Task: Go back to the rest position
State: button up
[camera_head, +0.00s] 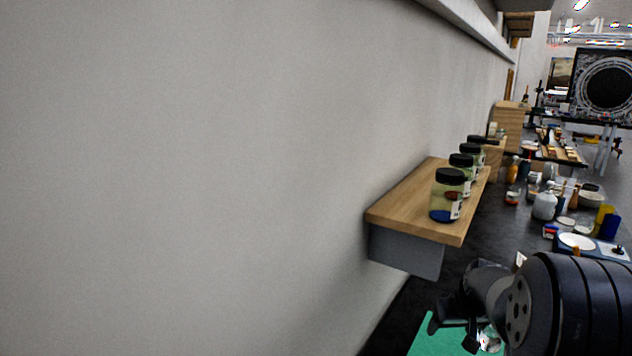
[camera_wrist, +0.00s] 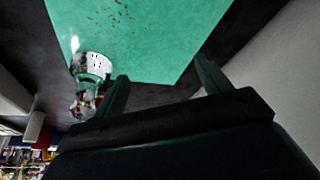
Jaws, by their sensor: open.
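My gripper (camera_wrist: 162,85) shows in the wrist view with its two fingers spread wide apart and nothing between them. In the head view my arm reaches in from the lower right, and my gripper (camera_head: 453,322) is over the near edge of a green mat (camera_head: 425,343). The green mat (camera_wrist: 150,35) also fills the upper middle of the wrist view. A glass-like container with a whitish top (camera_wrist: 95,65) stands on the mat beside the left finger. In the head view it is mostly hidden behind my gripper.
A wooden shelf (camera_head: 405,212) with several dark-lidded jars (camera_head: 447,200) juts from the grey wall (camera_head: 200,170). Bottles (camera_head: 544,206), bowls and a small scale (camera_head: 578,242) crowd the dark bench to the right. Small dark flecks (camera_wrist: 118,12) lie on the mat.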

jog(key=shift+f, duration=0.65)
jog(key=shift+a+r, duration=0.1)
